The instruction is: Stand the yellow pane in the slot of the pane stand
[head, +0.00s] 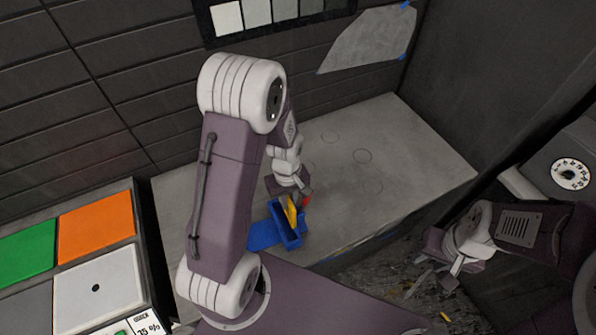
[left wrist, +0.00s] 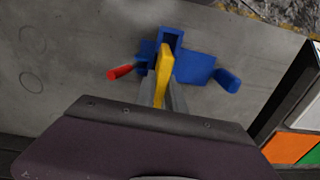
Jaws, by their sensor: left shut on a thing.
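The yellow pane (head: 292,214) is held upright by my left gripper (head: 299,196), which is shut on it. In the left wrist view the pane (left wrist: 165,66) sticks out past the fingers, and its far end overlaps the blue pane stand (left wrist: 170,36). In the head view the pane's lower part is at the opening of the blue stand (head: 291,242). I cannot tell how deep it sits in the slot. My right gripper (head: 447,266) is at the right, apart from the stand and above the floor; its finger gap is unclear.
A red-handled item (left wrist: 120,72) and a blue cylinder-like item (left wrist: 228,80) lie beside the stand. The grey bench top (head: 400,150) is mostly clear at the back right. A cabinet with coloured panels (head: 95,228) stands at the left. Dark walls enclose the back.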

